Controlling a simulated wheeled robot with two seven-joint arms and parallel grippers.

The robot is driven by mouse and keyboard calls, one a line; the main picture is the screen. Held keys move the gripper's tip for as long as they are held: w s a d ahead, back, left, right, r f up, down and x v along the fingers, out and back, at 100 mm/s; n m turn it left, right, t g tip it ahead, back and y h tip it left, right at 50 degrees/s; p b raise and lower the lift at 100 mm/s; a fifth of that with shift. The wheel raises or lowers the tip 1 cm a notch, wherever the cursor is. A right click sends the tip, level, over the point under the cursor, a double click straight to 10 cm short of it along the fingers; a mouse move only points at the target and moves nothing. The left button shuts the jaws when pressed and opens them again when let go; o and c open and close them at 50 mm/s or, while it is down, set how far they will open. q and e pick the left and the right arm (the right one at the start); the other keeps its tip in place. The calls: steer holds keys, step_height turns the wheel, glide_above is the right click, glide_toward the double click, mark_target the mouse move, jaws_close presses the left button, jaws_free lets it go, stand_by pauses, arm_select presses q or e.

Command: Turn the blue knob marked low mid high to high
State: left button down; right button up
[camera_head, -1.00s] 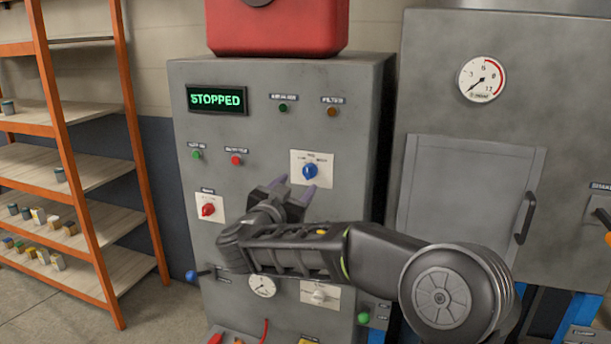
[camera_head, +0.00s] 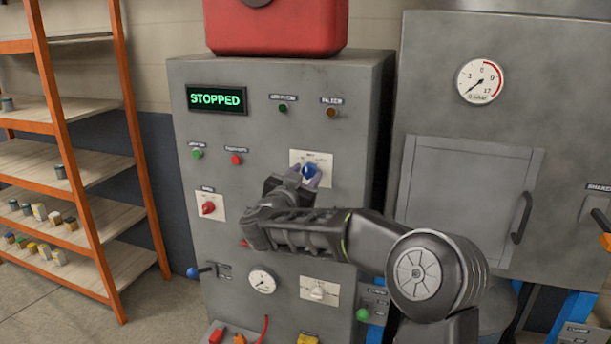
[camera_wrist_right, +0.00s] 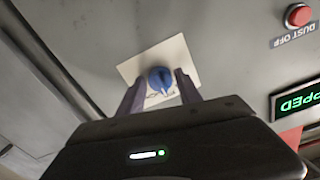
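The blue knob (camera_head: 309,171) sits on a white plate (camera_head: 326,160) on the front of the grey control cabinet (camera_head: 350,110). My right gripper (camera_head: 305,178) is just in front of it, its fingers at the knob's lower part. In the right wrist view the blue knob (camera_wrist_right: 160,78) lies between the two purple-grey fingertips of the right gripper (camera_wrist_right: 159,88). The fingers are apart, with a gap on both sides of the knob. The plate's lettering is too small to read. My left gripper is not in view.
A red knob (camera_head: 208,207) is left of the gripper, and a white knob (camera_head: 318,291) and a gauge (camera_head: 262,281) are below. The display (camera_head: 216,99) reads STOPPED. A red case (camera_head: 280,28) sits on top. An orange shelf rack (camera_head: 68,140) stands left.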

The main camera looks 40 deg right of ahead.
jaws_close()
stand_by(0.5)
steer(key=m+b, duration=0.2)
steer(key=shift+f+b, duration=0.15)
steer(key=shift+b, duration=0.15)
steer(key=m+b, duration=0.2)
steer(key=shift+m, duration=0.4)
steer(key=m+b, duration=0.2)
steer(key=m, duration=0.1)
steer(key=shift+m+b, duration=0.6)
steer(key=shift+b, duration=0.1)
